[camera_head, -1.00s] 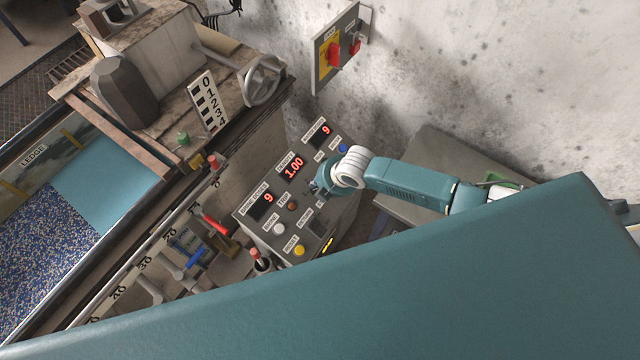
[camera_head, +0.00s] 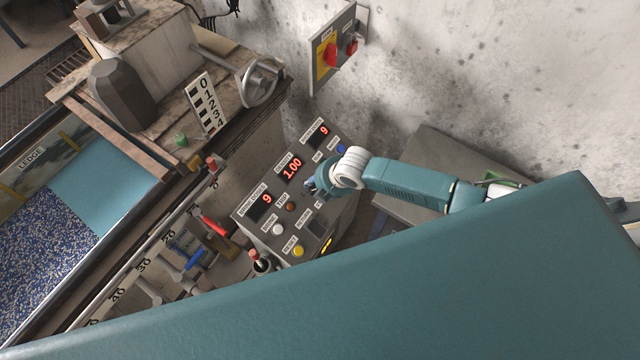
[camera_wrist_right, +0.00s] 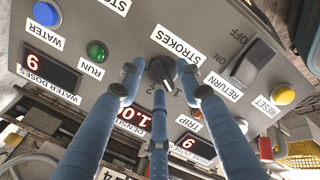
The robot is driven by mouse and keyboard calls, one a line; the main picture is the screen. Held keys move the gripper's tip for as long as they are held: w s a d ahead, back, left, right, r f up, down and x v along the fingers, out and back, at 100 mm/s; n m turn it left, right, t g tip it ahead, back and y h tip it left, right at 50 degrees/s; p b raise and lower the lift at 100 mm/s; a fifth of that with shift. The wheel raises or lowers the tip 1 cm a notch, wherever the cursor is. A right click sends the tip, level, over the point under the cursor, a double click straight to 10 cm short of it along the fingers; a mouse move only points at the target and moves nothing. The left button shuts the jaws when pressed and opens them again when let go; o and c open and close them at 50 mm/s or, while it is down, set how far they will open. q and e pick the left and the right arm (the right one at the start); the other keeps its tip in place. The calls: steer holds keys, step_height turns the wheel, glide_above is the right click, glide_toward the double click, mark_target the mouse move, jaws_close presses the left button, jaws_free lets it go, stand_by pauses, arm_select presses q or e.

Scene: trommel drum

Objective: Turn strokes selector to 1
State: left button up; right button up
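The strokes selector (camera_wrist_right: 161,71) is a dark round knob with a pale pointer mark, on the grey control panel under the STROKES label (camera_wrist_right: 178,43) in the right wrist view. Its pointer slants toward the lower right, near the printed numbers. My right gripper (camera_wrist_right: 160,82) has its blue fingers spread around the knob, one on each side and one below. I cannot tell whether they touch it. In the head view, my right gripper (camera_head: 313,186) is at the control panel (camera_head: 262,229) and hides the selector. My left gripper is not in view.
Close to the knob are the green run button (camera_wrist_right: 96,51), blue water button (camera_wrist_right: 46,13), black on/off switch (camera_wrist_right: 252,62) and yellow reset button (camera_wrist_right: 283,95). A handwheel (camera_head: 262,80) and levers stand left of the panel. A wall switch box (camera_head: 333,52) is behind.

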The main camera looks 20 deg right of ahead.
steer(key=v, duration=1.2)
